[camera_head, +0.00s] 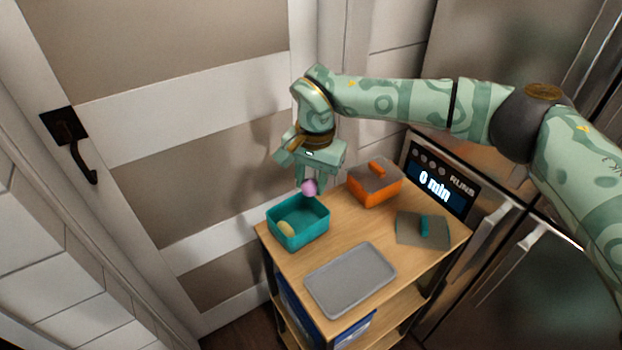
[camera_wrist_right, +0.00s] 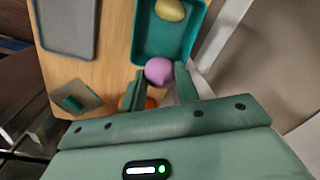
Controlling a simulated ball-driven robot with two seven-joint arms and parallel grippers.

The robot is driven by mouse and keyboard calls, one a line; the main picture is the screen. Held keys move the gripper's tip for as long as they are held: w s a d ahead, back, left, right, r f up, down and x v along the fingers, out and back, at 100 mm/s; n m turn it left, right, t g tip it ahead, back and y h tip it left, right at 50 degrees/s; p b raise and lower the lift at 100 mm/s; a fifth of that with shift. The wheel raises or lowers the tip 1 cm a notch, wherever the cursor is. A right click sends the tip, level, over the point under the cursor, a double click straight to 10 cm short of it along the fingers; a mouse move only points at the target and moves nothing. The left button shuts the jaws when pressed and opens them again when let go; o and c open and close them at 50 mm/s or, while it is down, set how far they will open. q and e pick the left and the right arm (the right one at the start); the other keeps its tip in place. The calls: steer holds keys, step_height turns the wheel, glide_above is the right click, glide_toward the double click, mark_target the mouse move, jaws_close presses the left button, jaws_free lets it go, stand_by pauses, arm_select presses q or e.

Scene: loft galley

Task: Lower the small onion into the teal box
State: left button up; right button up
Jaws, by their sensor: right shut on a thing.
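The small onion (camera_head: 309,187) is pinkish purple and hangs between the fingers of my right gripper (camera_head: 312,184), which is shut on it. In the head view it is just above the back edge of the teal box (camera_head: 299,238). The teal box is open-topped and stands at the left end of the wooden cart, with a yellowish, potato-like thing (camera_head: 286,228) inside. In the right wrist view the onion (camera_wrist_right: 159,70) sits between the fingertips (camera_wrist_right: 160,76), near the teal box's (camera_wrist_right: 139,40) rim. My left gripper is in neither view.
An orange box (camera_head: 377,192) with a grey handled lid stands right of the teal box. A grey tray (camera_head: 350,280) lies in front, and a grey lid with a teal handle (camera_head: 423,229) lies at the right. An oven and a door flank the cart.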

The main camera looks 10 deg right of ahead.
steer(key=shift+f, duration=0.15)
steer(key=shift+f+b, duration=0.85)
steer(key=shift+f, duration=1.6)
steer(key=shift+f+b, duration=0.5)
steer(key=shift+f, duration=0.8)
steer(key=o, duration=1)
steer(key=shift+o, duration=0.2)
steer(key=r+p, duration=0.1)
steer(key=r, duration=0.4)
steer(key=r+p, duration=0.2)
steer(key=r, duration=0.4)
steer(key=r+p, duration=0.1)
steer(key=r, duration=0.4)
steer(key=shift+s+d+r, duration=0.2)
steer(key=shift+s+d, duration=0.15)
steer(key=shift+d, duration=0.05)
